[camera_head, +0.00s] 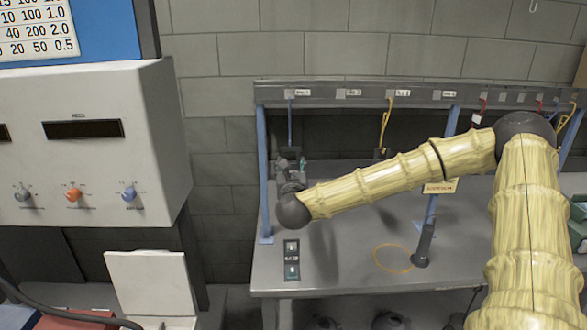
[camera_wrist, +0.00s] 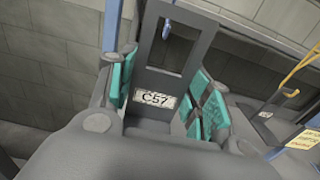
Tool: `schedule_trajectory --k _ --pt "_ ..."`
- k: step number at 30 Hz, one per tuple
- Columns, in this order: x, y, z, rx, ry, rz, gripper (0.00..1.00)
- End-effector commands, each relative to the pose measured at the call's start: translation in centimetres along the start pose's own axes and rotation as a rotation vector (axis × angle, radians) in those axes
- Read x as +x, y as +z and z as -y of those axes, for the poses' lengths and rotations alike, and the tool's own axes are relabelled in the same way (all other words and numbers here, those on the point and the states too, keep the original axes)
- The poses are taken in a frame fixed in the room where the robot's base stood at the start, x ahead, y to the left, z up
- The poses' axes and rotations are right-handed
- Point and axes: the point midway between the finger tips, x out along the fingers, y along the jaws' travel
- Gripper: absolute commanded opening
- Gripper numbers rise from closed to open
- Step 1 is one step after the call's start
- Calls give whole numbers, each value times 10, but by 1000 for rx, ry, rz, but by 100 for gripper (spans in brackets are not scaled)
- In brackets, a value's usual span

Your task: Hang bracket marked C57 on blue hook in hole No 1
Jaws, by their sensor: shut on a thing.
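The bracket marked C57 (camera_wrist: 153,75) is a grey plate with a rectangular window near its top and a white label. My gripper (camera_wrist: 163,96) is shut on it, with teal pads at both sides. In the head view my gripper (camera_head: 291,170) is at the left end of the rack, just below the blue hook (camera_head: 290,122), which hangs from the leftmost labelled hole of the rail. A blue piece (camera_wrist: 167,27), apparently the hook, shows within the bracket's window. I cannot tell whether it passes through or touches the bracket. The bracket is hard to make out in the head view.
The grey rail (camera_head: 360,95) also carries a yellow hook (camera_head: 386,125) and red ones further right. A blue post (camera_head: 264,175) stands close left of my gripper. A small panel (camera_head: 291,260) and an orange ring (camera_head: 393,258) are on the bench (camera_head: 345,274).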

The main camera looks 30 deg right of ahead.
Motion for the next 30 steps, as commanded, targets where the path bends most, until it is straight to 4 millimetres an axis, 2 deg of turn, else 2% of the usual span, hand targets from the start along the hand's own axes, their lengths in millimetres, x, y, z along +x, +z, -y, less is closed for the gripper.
schedule_trajectory --k 30 --pt "59 0 4 -1 -4 2 7"
